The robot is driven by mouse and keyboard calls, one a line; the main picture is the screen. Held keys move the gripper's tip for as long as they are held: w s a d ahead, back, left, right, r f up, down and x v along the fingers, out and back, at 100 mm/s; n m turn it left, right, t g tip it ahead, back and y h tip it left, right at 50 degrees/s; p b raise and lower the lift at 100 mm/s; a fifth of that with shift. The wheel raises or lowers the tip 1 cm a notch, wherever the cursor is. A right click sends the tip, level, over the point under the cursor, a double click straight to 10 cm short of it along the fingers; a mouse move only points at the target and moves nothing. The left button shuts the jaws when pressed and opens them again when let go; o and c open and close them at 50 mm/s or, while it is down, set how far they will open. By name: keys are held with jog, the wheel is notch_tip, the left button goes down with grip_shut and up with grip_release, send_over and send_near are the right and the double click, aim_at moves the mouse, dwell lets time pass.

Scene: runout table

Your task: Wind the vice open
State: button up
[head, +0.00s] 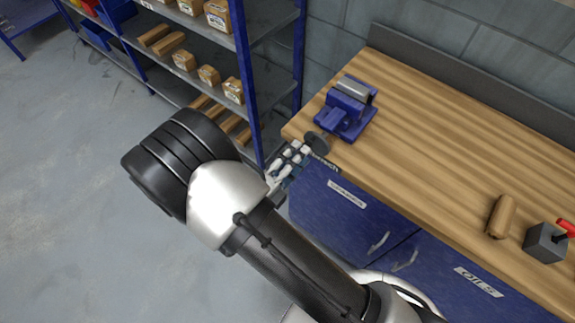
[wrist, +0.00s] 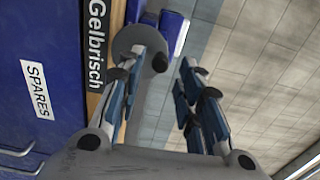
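The blue vice (head: 345,110) with grey jaws stands on the near left corner of the wooden workbench. Its round grey handwheel (head: 317,143) sticks out over the bench's edge. In the wrist view the handwheel (wrist: 130,38) shows as a grey disc with a dark knob (wrist: 160,62) at its rim. My gripper (head: 297,152) is beside the handwheel, off the bench edge. In the wrist view my gripper (wrist: 166,64) is open, with the knob in the gap between its fingertips. The left finger overlaps the disc; I cannot tell whether it touches. Part of the vice is hidden there.
The workbench (head: 430,130) has blue cupboards with handles below. A wooden piece (head: 501,216) and a grey block with a red handle (head: 545,242) lie to the right. A blue shelf rack (head: 249,80) with boxes stands close at left. The floor (head: 60,200) is clear.

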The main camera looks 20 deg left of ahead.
jog(key=m+b, duration=0.1)
jog(key=m, duration=0.3)
jog(key=w+m+b, duration=0.1)
jog(key=m+b, duration=0.1)
jog(key=m, duration=0.2)
jog(key=w+d+m+b, duration=0.1)
jog(key=m, duration=0.3)
jog(key=shift+w+r+m+b, duration=0.15)
jog(key=shift+w+m+b, duration=0.15)
jog(key=shift+m, duration=0.1)
jog(key=shift+c, duration=0.5)
grip_shut()
jog(key=shift+w+a+f+n+p, duration=0.1)
jog(key=shift+a+n+p, duration=0.1)
jog(key=shift+n+p, duration=0.65)
jog(key=shift+a+f+n+p, duration=0.1)
jog(key=shift+a+n+p, duration=0.1)
jog(key=shift+n+p, duration=0.6)
